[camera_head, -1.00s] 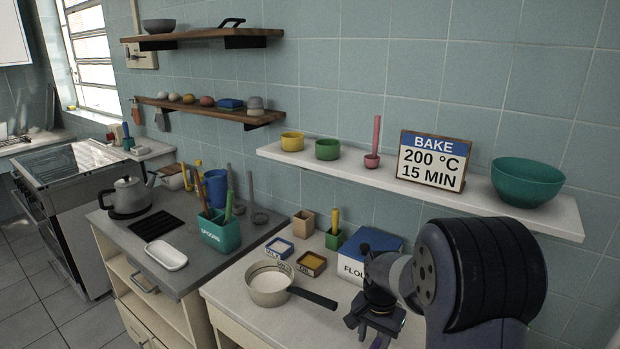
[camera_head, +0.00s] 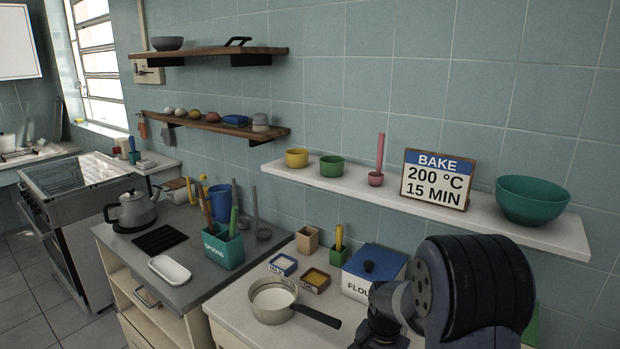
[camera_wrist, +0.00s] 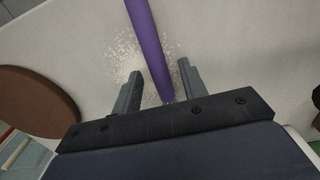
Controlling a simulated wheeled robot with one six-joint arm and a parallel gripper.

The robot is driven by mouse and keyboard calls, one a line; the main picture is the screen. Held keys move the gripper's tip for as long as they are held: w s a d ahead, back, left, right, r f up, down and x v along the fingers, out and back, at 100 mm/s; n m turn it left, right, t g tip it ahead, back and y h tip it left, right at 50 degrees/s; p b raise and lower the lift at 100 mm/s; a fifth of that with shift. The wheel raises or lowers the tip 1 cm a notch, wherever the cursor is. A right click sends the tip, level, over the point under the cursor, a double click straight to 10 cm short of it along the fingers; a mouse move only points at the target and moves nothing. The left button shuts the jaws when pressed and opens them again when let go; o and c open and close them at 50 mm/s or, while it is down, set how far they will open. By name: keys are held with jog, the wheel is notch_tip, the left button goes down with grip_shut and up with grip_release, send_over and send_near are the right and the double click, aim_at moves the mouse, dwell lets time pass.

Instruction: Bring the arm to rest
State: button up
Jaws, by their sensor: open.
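My arm shows at the lower right in the head view, and my gripper there is mostly cut off by the lower edge. In the wrist view my gripper (camera_wrist: 160,85) is open, its two fingers apart. A long purple rod (camera_wrist: 149,45) runs from the top edge to between the fingers. I cannot tell whether it touches either finger. The pale counter (camera_wrist: 240,50) lies below, with white powder (camera_wrist: 122,58) scattered beside the rod.
A pan (camera_head: 272,301), a blue-lidded flour box (camera_head: 373,268) and small containers stand on the counter left of my arm. A shelf (camera_head: 420,207) holds a green bowl (camera_head: 531,199) and a sign (camera_head: 437,178). A brown round thing (camera_wrist: 38,97) lies left in the wrist view.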

jog(key=shift+f, duration=0.15)
notch_tip(320, 180, up, 10)
jog(key=b, duration=0.1)
notch_tip(320, 180, down, 10)
jog(key=shift+p, duration=0.45)
